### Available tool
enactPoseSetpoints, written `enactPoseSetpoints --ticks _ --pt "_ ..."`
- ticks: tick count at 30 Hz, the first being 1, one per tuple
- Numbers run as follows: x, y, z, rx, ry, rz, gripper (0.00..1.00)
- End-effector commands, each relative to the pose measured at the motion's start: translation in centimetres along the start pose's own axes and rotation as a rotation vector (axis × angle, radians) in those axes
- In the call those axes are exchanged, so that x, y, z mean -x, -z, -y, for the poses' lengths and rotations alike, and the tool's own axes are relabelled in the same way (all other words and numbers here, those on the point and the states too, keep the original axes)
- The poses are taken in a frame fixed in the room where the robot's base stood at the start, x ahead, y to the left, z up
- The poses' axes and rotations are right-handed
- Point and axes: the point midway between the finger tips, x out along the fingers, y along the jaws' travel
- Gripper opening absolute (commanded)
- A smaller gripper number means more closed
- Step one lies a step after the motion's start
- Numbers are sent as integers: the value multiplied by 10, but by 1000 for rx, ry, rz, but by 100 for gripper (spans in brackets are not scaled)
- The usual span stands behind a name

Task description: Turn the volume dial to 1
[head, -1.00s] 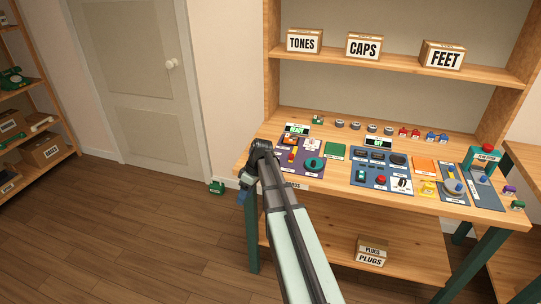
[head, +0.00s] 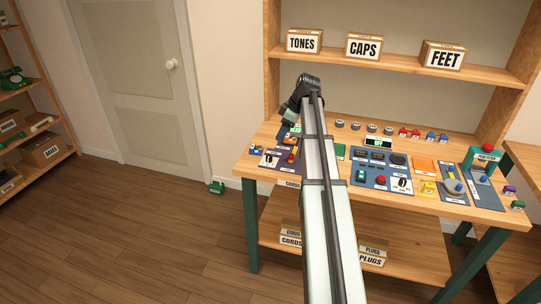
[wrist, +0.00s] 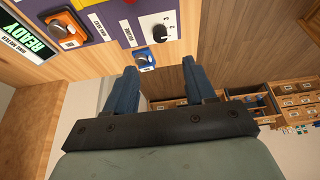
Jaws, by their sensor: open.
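A black dial (wrist: 160,33) sits on a white plate with scale marks, on the purple panel. In the wrist view it lies beyond the fingertips, roughly between them and apart from them. The white plate (head: 270,159) also shows at the left of the bench in the head view. My gripper (wrist: 159,67) is open with nothing between its blue fingers. In the head view my gripper (head: 285,130) is above the back left of the purple panel, partly hidden by my arm.
A blue panel (head: 368,182) with buttons is to the right. My arm hides part of the bench.

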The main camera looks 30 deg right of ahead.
Motion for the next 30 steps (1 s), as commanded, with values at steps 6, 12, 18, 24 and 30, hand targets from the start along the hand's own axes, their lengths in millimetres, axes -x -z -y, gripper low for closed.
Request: enactPoseSetpoints --ticks 6,12,18,24,30 --pt "-35 0 1 0 3 1 55" --pt "-70 0 1 0 3 1 55" --pt "-102 1 1 0 3 0 55" --pt "-122 0 1 0 2 0 55" --pt "-130 0 1 0 1 0 55"
